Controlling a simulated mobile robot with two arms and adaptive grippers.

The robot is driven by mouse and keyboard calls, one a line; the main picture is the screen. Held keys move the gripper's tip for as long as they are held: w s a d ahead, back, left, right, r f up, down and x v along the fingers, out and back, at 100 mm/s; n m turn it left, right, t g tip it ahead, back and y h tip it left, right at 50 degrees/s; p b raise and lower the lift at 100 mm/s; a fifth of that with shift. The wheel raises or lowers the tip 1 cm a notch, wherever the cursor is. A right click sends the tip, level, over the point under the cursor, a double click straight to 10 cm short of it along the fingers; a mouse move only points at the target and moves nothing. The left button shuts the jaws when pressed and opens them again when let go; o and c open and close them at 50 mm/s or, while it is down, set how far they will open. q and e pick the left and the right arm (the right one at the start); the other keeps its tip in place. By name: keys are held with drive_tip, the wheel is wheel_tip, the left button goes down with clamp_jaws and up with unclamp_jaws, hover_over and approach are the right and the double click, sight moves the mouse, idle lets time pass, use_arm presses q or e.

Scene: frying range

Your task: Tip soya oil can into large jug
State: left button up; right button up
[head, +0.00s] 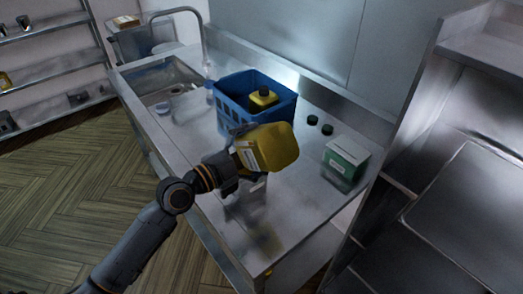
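A yellow can (275,146) with a pale label, which looks like the soya oil can, is held tilted above the steel counter. My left gripper (242,160) is shut around its left side; its mouth is not visible. Below the gripper stands a greyish, see-through vessel (250,194), perhaps the large jug. It is partly covered by my gripper, and its rim is hard to make out. Whether any oil is flowing I cannot tell. My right gripper is not in view.
A blue basket (232,112) behind the can holds another yellow can (263,98) with a black cap. A green-and-white box (345,160) and two small dark lids (327,129) are to the right. A clear bottle (209,92) stands near the sink (165,80).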

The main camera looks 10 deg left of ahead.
sight(251, 136)
use_arm(q)
drive_tip(key=n, duration=0.1)
drive_tip(key=w+a+r+n, duration=0.1)
drive_tip(key=n, duration=0.1)
drive_tip(key=shift+a, duration=0.15)
drive_tip(key=shift+w+a+r+n, duration=0.2)
drive_tip(key=shift+a+n, duration=0.1)
drive_tip(key=shift+n, duration=0.4)
drive_tip(key=shift+w+a+r+n, duration=0.1)
drive_tip(key=shift+w+a+n, duration=0.15)
drive_tip(key=shift+n, duration=0.45)
idle(2.0)
